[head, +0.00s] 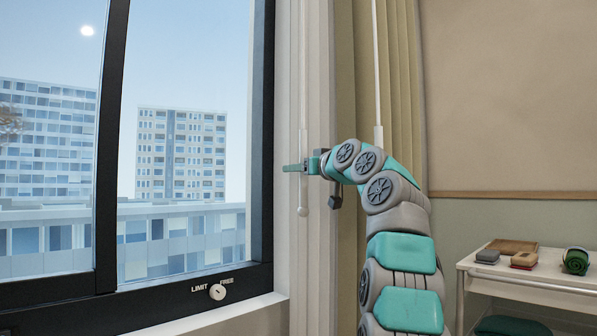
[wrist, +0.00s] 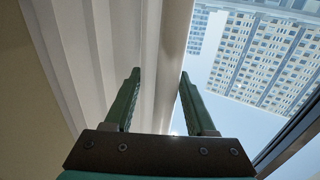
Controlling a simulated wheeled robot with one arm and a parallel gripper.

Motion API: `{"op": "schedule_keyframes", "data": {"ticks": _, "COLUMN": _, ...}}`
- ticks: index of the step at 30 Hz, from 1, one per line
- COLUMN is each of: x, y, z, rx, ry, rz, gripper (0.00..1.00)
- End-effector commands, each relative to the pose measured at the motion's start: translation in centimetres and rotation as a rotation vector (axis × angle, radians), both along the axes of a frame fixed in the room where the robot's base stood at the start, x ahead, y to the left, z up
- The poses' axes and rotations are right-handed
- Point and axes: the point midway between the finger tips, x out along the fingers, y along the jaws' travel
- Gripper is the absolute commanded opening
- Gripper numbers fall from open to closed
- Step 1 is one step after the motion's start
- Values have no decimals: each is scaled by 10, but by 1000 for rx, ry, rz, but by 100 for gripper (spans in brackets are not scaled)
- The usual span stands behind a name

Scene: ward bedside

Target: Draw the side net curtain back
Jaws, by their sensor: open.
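The white net curtain (head: 318,70) hangs in narrow folds at the right side of the window in the head view. It fills much of the left half of the wrist view (wrist: 85,50). A thin white wand (head: 303,211) with a rounded lower end hangs along its window side. My gripper (head: 293,168) is at the wand's lower part, pointing left toward the window. In the wrist view my gripper (wrist: 158,78) has its two green fingers apart, with pale upright strips behind the gap. I cannot tell whether the wand is between the fingers.
A heavier olive curtain (head: 405,60) hangs right of the net, with a second white wand (head: 376,90) before it. The dark window frame (head: 262,130) has a LIMIT/FREE knob (head: 217,292). A white side table (head: 530,279) with small items stands at right.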

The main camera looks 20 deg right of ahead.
Motion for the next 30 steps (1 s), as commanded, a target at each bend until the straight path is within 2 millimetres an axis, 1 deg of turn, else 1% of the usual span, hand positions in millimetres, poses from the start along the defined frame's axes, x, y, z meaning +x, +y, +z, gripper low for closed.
{"op": "schedule_keyframes", "data": {"ticks": 5, "x": -21, "y": -3, "z": -4, "rx": -1, "ry": -3, "rz": 0, "gripper": 56}}
{"op": "schedule_keyframes", "data": {"ticks": 9, "x": -44, "y": -7, "z": -3, "rx": 1, "ry": -4, "rz": 0, "gripper": 56}}
{"op": "schedule_keyframes", "data": {"ticks": 12, "x": -58, "y": -9, "z": -3, "rx": 0, "ry": -1, "rz": 0, "gripper": 56}}
{"op": "schedule_keyframes", "data": {"ticks": 15, "x": -67, "y": -10, "z": -3, "rx": 1, "ry": 1, "rz": 0, "gripper": 56}}
{"op": "schedule_keyframes", "data": {"ticks": 19, "x": -71, "y": -12, "z": -2, "rx": 2, "ry": 1, "rz": 0, "gripper": 56}}
{"op": "schedule_keyframes", "data": {"ticks": 30, "x": -71, "y": -12, "z": -1, "rx": 1, "ry": 0, "rz": -1, "gripper": 56}}
